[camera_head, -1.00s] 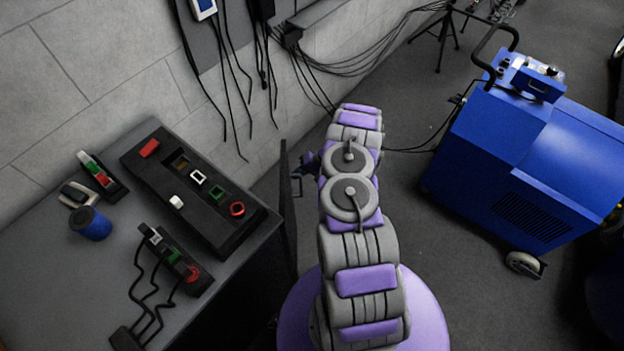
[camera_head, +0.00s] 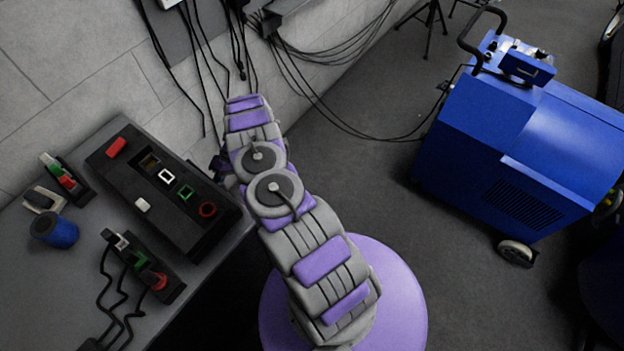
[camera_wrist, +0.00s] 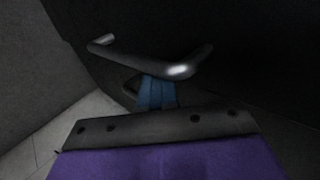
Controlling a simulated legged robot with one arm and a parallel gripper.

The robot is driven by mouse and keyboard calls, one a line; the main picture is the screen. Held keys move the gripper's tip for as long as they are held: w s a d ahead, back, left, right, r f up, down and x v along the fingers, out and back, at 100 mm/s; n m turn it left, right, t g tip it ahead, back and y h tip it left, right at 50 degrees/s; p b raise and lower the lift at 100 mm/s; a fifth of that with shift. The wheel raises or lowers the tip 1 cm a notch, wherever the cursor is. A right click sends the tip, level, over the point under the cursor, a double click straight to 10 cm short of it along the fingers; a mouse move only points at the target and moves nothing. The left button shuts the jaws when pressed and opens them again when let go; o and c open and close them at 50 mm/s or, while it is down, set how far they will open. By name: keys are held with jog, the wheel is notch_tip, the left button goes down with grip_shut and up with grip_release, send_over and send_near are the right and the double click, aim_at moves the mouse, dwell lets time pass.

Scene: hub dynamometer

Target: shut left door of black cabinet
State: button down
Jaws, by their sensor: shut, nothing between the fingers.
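The black cabinet's dark front (camera_head: 222,285) drops below a grey top in the head view. Its left door cannot be made out there; my arm covers that side. In the wrist view a dark panel (camera_wrist: 255,60), perhaps the door, fills the right side. A bent grey bar handle (camera_wrist: 178,70) crosses the middle. My gripper (camera_wrist: 157,88) has blue fingers, shut and empty, just below the handle in the picture. I cannot tell whether they touch it. In the head view my gripper is mostly hidden behind my arm, beside the cabinet's far right corner.
A black control box (camera_head: 165,190), switch blocks and a blue cylinder (camera_head: 55,231) sit on the cabinet top (camera_head: 60,285). Cables hang along the grey wall. A blue wheeled machine (camera_head: 510,150) stands right, with open floor between.

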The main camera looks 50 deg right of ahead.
jog(key=shift+w+a+n+g, duration=0.1)
jog(key=shift+a+n+g, duration=0.3)
jog(key=shift+a, duration=0.8)
